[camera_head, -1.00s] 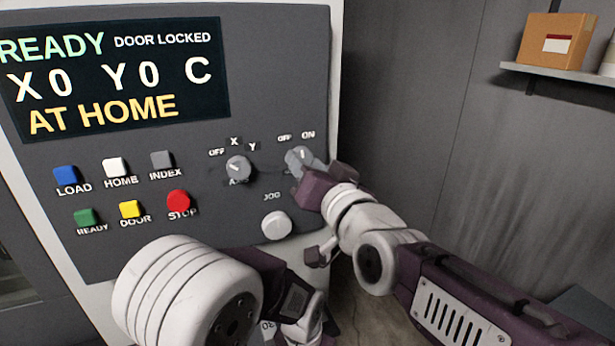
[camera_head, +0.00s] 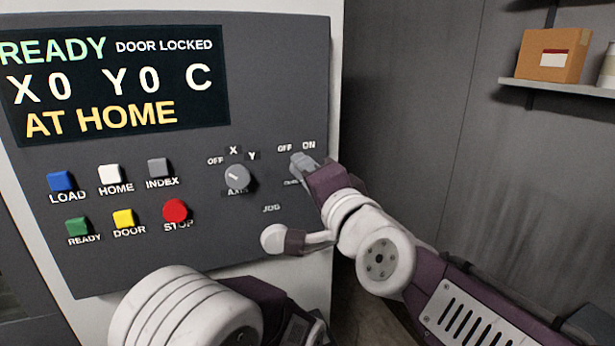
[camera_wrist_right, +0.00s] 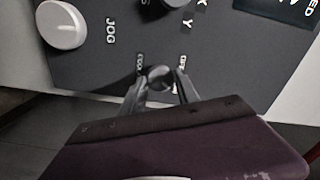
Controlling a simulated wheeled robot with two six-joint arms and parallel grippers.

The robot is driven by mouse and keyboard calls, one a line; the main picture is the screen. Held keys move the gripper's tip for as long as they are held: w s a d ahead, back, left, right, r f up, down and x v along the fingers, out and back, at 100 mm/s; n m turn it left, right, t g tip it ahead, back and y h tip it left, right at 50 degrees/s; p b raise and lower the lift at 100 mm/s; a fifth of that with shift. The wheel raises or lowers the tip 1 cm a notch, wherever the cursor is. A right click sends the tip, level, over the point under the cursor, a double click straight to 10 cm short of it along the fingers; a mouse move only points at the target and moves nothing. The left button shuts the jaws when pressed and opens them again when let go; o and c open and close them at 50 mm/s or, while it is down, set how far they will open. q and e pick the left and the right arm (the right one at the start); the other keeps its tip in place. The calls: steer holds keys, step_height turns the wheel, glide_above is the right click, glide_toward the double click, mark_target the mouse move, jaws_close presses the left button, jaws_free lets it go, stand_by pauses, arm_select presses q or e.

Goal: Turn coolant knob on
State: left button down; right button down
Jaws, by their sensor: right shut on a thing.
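The coolant knob (camera_head: 297,165) is a small grey knob on the dark panel, below the OFF and ON labels. My right gripper (camera_head: 305,170) is at it, coming from the lower right. In the right wrist view my right gripper (camera_wrist_right: 160,82) has its two dark fingers on either side of the round knob (camera_wrist_right: 159,76), shut on it. The fingers hide part of the knob and its label, so I cannot tell exactly where its pointer stands. My left arm shows at the bottom; its fingertips are not visible.
The axis knob (camera_head: 238,178) is left of the coolant knob. The white jog knob (camera_head: 273,238) is below, with part of my right arm close beside it. The red STOP button (camera_head: 175,211) and several other buttons are farther left. A box (camera_head: 553,54) stands on a wall shelf.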

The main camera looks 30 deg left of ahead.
stand_by(0.4)
steer(key=c, duration=0.9)
jaws_free()
steer(key=v, duration=0.9)
